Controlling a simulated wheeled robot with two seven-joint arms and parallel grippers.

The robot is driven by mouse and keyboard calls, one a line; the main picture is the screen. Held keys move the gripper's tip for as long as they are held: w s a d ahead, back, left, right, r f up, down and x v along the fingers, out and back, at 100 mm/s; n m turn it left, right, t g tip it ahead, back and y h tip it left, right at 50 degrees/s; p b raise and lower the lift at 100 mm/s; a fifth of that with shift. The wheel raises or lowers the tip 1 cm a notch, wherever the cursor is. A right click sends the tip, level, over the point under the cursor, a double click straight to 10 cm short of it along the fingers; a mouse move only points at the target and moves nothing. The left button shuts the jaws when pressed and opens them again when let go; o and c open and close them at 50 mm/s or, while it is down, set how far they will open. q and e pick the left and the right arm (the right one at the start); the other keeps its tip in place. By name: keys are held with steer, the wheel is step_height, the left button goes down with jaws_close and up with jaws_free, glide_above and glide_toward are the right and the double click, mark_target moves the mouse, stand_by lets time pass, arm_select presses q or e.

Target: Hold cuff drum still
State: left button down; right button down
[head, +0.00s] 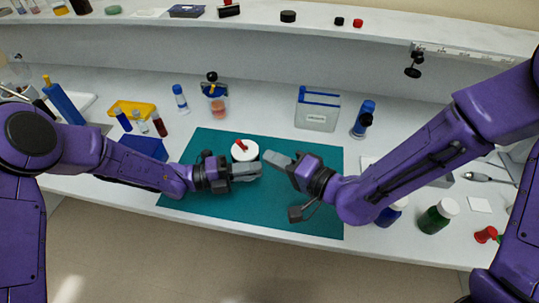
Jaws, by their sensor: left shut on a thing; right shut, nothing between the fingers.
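The cuff drum, a white round drum (251,154) with a red piece (241,146) across its top, stands on the teal mat (290,208). My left gripper (258,171) comes in from the left at the drum's near side and is shut on it; its fingers hide the drum's lower front. My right gripper (270,158) is shut and empty, its tips just right of the drum. I cannot tell whether the right tips touch the drum.
A yellow rack (133,108) is at left. A green jar (437,217) stands near the front right edge.

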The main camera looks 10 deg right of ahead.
arm_select(q)
steer(key=c, duration=1.1)
jaws_free()
